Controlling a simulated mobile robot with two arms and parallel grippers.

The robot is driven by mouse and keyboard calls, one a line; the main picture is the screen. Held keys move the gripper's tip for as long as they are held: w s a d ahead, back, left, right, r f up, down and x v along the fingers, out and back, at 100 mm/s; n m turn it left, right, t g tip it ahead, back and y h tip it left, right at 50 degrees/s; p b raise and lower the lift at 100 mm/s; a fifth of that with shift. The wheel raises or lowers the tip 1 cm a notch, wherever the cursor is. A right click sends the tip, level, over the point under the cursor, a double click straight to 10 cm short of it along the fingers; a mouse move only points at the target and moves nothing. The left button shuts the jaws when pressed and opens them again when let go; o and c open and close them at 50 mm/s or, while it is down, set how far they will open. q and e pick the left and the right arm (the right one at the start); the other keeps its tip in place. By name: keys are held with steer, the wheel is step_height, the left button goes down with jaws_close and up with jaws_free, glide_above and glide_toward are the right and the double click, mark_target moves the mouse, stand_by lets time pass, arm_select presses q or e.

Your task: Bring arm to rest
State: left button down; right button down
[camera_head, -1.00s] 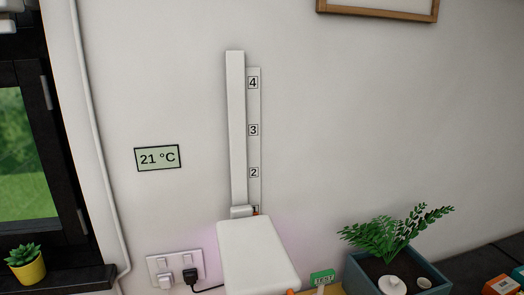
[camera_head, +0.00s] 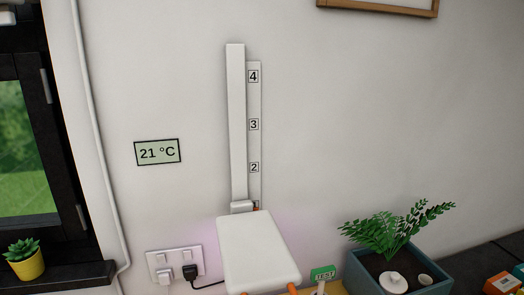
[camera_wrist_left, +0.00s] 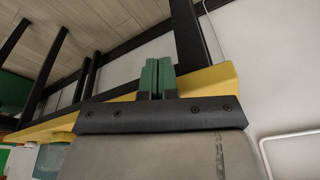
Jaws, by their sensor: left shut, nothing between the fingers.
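My left gripper (camera_wrist_left: 157,80) shows in the left wrist view. Its two green fingers are together, with nothing between them. A yellow board edge (camera_wrist_left: 222,80) runs behind the fingertips; I cannot tell whether they touch it. In the head view neither of my arms is seen. My right gripper is in no view.
In the head view, a white lamp panel (camera_head: 258,253) sits low on a white post (camera_head: 237,125) beside a numbered scale (camera_head: 254,147). A planter (camera_head: 355,273) stands to its right. The left wrist view shows dark bars (camera_wrist_left: 188,35) and a plank surface (camera_wrist_left: 85,25).

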arm_select(q)
steer(key=s+f+g+b, duration=0.1)
steer(key=s+f, duration=0.2)
steer(key=f, duration=0.5)
steer(key=s+f+b, duration=0.1)
steer(key=s+f, duration=0.2)
steer(key=f, duration=0.6)
steer(key=s+a+f+b, duration=0.1)
steer(key=s+a+f, duration=0.2)
steer(key=s+f, duration=0.8)
steer(key=shift+s+f+g, duration=0.15)
steer(key=shift+s+g, duration=0.25)
steer(key=shift+s, duration=0.4)
steer(key=shift+a, duration=0.1)
